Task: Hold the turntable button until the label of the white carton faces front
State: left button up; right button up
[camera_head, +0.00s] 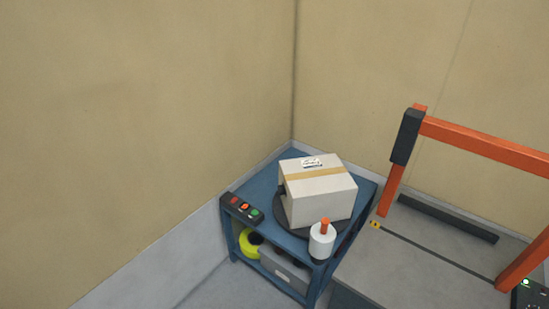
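A white carton (325,202) with a tan tape strip across its top sits on the dark round turntable (282,217) on a blue cart. A small white label with dark print (311,162) shows on the top of the carton near its far edge. No label is visible on the two sides that I can see. A black button box (241,208) with a red, an orange and a green button is at the cart's left front edge. Neither of my grippers is in view, and nothing touches the buttons.
The blue cart (262,187) stands in a wall corner. A white roll with an orange handle (322,241) stands at its front corner. A yellow roll (250,243) and a grey box (284,267) are on the lower shelf. An orange frame (480,142) stands at right over a grey platform.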

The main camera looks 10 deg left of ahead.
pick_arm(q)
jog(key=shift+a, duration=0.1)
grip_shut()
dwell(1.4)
